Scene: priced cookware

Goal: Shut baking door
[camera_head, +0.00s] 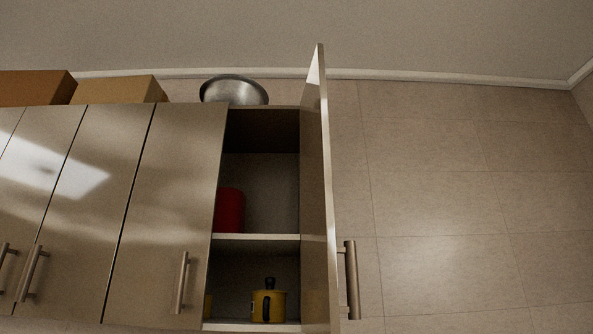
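A wall cabinet door (316,190) stands wide open at the right end of the upper cabinets, seen nearly edge-on. Its bar handle (351,280) is on the right face, low down. The open cabinet has a middle shelf (262,237), with a red container (230,210) above it and a yellow pot (268,304) with a dark handle below. Part of another yellow item shows at the lower left of the opening. Neither of my grippers is in view. No label on the door can be read.
Closed cabinet doors (165,200) with bar handles line the left. A metal bowl (234,90) and two brown boxes (118,89) (35,87) sit on top of the cabinets. The tiled wall (440,200) right of the open door is bare.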

